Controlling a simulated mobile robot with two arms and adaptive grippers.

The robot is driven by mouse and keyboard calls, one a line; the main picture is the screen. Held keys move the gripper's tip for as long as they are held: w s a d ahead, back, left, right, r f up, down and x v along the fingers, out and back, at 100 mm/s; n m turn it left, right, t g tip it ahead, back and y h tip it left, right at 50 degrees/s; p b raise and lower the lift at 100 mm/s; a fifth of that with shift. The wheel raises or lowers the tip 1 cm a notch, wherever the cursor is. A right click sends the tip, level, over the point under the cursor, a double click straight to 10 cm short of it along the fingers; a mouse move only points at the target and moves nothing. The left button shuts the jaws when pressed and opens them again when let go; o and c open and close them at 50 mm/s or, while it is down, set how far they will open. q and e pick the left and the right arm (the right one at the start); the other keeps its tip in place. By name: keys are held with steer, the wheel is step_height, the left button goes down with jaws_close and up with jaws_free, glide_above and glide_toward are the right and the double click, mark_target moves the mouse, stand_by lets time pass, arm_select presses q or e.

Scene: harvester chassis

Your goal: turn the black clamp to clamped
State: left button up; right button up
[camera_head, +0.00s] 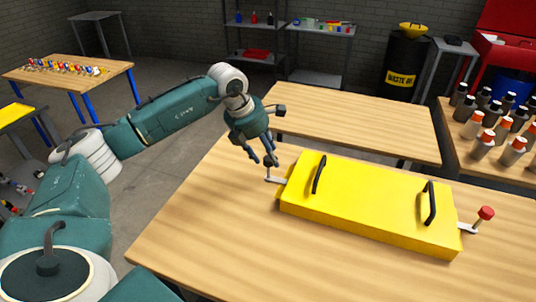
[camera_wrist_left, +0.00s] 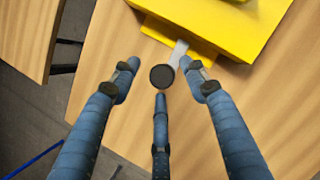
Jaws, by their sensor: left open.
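The black clamp has a round black knob (camera_wrist_left: 161,76) on a pale metal lever (camera_wrist_left: 178,52). In the head view its lever (camera_head: 275,180) sticks out from the left end of the yellow box (camera_head: 370,205). My left gripper (camera_head: 264,160) points down just above the black knob. In the left wrist view the knob lies between the spread fingertips of my left gripper (camera_wrist_left: 160,88), which is open. I see no clear contact with the knob. A red-knobbed clamp (camera_head: 485,213) stands at the box's right end. My right gripper is not in view.
The yellow box has two black handles (camera_head: 319,174) and (camera_head: 429,203) on its top and rests on a wooden table (camera_head: 205,235). The table top left of the box is clear. Another wooden table (camera_head: 350,125) is behind, and several bottles (camera_head: 483,145) stand at the right.

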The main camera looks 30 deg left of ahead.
arm_select(q)
steer(key=v, duration=1.1)
steer(key=shift+r, duration=0.15)
